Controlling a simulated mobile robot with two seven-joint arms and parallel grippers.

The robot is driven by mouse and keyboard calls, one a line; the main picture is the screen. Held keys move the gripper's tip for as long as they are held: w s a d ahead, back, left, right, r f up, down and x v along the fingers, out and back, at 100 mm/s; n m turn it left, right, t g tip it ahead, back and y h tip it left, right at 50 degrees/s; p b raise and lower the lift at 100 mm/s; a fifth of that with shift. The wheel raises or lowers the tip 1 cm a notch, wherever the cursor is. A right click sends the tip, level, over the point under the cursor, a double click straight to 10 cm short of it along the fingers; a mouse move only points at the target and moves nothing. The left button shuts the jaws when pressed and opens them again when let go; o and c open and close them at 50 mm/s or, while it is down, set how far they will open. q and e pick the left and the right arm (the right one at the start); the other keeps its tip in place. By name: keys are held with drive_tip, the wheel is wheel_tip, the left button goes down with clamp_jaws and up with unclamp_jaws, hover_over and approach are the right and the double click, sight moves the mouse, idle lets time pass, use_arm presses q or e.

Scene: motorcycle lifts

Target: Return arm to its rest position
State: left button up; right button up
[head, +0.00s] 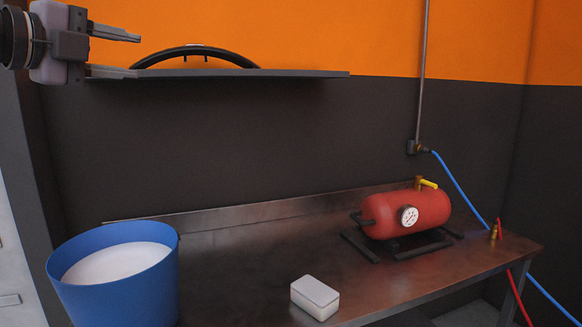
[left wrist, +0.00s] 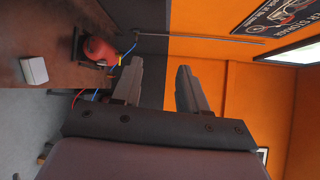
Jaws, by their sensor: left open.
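My left gripper (head: 112,53) is at the upper left of the head view, at the left end of the wall shelf, high above the workbench. Its two fingers are apart with nothing between them. In the left wrist view the open fingers (left wrist: 158,88) also show empty, with the wall and pipe behind them. Whether the lower finger touches the shelf cannot be told. My right gripper is not in view.
A grey shelf (head: 290,73) carries a black curved part (head: 195,50). On the metal workbench (head: 240,270) are a red tank (head: 410,212) and a white box (head: 315,297). A blue bucket (head: 115,285) with white contents stands at left. A blue hose (head: 460,190) hangs at right.

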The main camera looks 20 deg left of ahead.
use_arm(q)
drive_tip(key=w+d+f+m+g+h, duration=0.2)
drive_tip(key=w+d+f+h, duration=0.1)
drive_tip(key=d+f+h, duration=0.65)
drive_tip(key=w+d+f+m+g+h, duration=0.1)
drive_tip(key=w+d+f+g+h, duration=0.15)
drive_tip(key=d+f+h, duration=0.7)
drive_tip(key=s+a+f+n+t+y, duration=0.1)
drive_tip(key=s+f+n+t+y, duration=0.15)
drive_tip(key=f+n+y, duration=1.05)
drive_tip(key=s+f+n+t+y, duration=0.25)
drive_tip(key=f+n+y, duration=0.3)
drive_tip(key=f, duration=1.55)
drive_tip(key=s+d+f+n+g+y, duration=0.1)
drive_tip(key=s+f+n+g, duration=0.3)
drive_tip(key=s+f, duration=1.1)
wheel_tip(320, 180, down, 3)
drive_tip(key=shift+s+d+r+g, duration=0.15)
drive_tip(key=shift+s+d+g, duration=0.25)
drive_tip(key=shift+g, duration=0.85)
drive_tip(key=shift+w+y, duration=0.1)
drive_tip(key=shift+y, duration=0.15)
